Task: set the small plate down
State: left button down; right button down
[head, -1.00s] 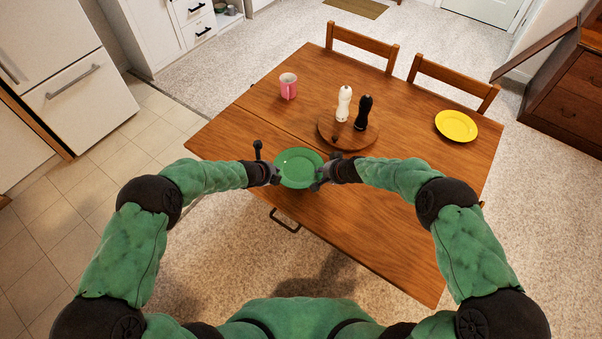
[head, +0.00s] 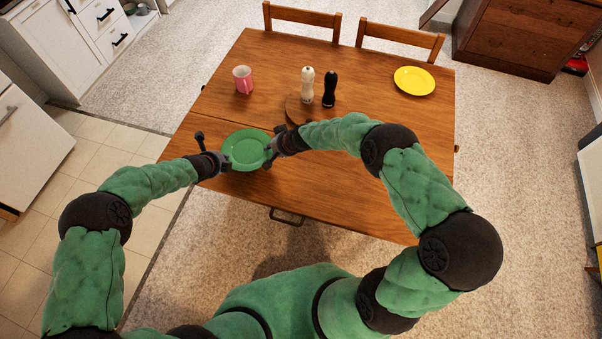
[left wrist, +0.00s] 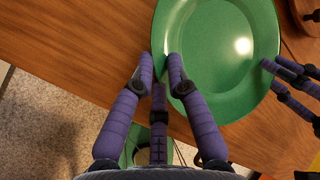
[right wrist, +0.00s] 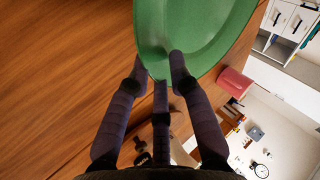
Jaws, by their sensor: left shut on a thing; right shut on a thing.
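The small green plate (head: 246,150) is held between both my grippers over the near left part of the wooden table (head: 330,190). My left gripper (head: 222,163) is shut on its left rim. My right gripper (head: 270,149) is shut on its right rim. In the left wrist view the plate (left wrist: 225,60) is empty, with its rim between my fingers. In the right wrist view the plate (right wrist: 190,30) shows its rim between those fingers. I cannot tell whether its underside touches the table.
A round wooden board (head: 293,108) carries a white mill (head: 307,85) and a black mill (head: 329,89), partly behind my right arm. A pink mug (head: 243,79) stands at the back left. A yellow plate (head: 414,81) lies at the back right. The near middle tabletop is clear.

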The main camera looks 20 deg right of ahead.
pick_arm(q)
jog(key=shift+d+f, duration=0.15)
jog(key=shift+f, duration=0.05)
pick_arm(e)
jog(key=shift+s+a+f, duration=0.1)
jog(key=shift+a+f, duration=0.1)
jog(key=shift+f, duration=0.15)
